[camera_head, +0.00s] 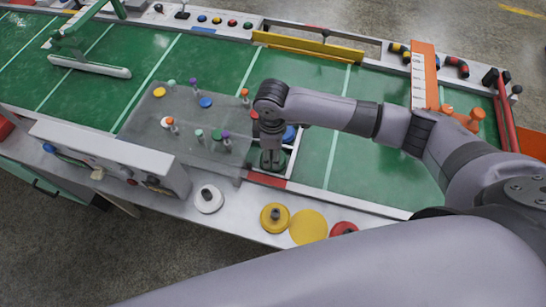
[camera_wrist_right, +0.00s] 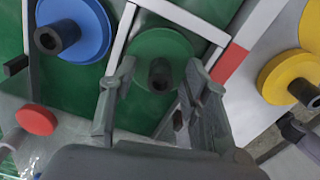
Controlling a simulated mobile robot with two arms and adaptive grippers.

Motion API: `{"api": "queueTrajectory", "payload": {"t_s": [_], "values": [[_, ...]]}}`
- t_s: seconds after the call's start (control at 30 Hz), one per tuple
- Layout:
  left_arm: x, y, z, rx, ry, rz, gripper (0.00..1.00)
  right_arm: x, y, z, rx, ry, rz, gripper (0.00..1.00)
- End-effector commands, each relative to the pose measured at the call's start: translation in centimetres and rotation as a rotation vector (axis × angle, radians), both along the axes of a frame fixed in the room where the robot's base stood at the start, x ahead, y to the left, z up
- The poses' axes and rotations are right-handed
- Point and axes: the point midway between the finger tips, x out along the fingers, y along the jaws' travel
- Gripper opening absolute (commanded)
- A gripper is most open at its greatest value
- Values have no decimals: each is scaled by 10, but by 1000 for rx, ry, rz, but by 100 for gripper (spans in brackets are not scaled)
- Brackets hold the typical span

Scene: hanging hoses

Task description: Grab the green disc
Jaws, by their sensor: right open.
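The green disc (camera_wrist_right: 151,48) lies in a white-framed compartment, with a dark upright knob (camera_wrist_right: 160,74) on it, in the right wrist view. My right gripper (camera_wrist_right: 160,66) is open. Its two fingers stand apart, one on each side of the knob, over the near part of the disc. I cannot tell whether they touch it. In the head view my right gripper (camera_head: 272,160) points down over the same compartment and largely hides the disc. My left gripper is not in view.
A blue disc (camera_wrist_right: 85,28) with a knob lies beside the green one. A yellow disc (camera_head: 275,217) and a white disc (camera_head: 208,199) lie on the front ledge. A clear panel (camera_head: 190,115) with several coloured pegs stands left of my right gripper.

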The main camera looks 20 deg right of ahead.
Motion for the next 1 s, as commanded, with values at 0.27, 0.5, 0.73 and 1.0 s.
{"api": "queueTrajectory", "payload": {"t_s": [0.27,0.5,0.73,1.0], "values": [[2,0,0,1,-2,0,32,0,0,0,0,0,0,34],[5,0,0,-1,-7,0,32,0,0,0,0,0,0,18],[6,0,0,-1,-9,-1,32,0,0,0,1,0,0,3],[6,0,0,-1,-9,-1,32,0,0,1,1,0,0,0]]}}
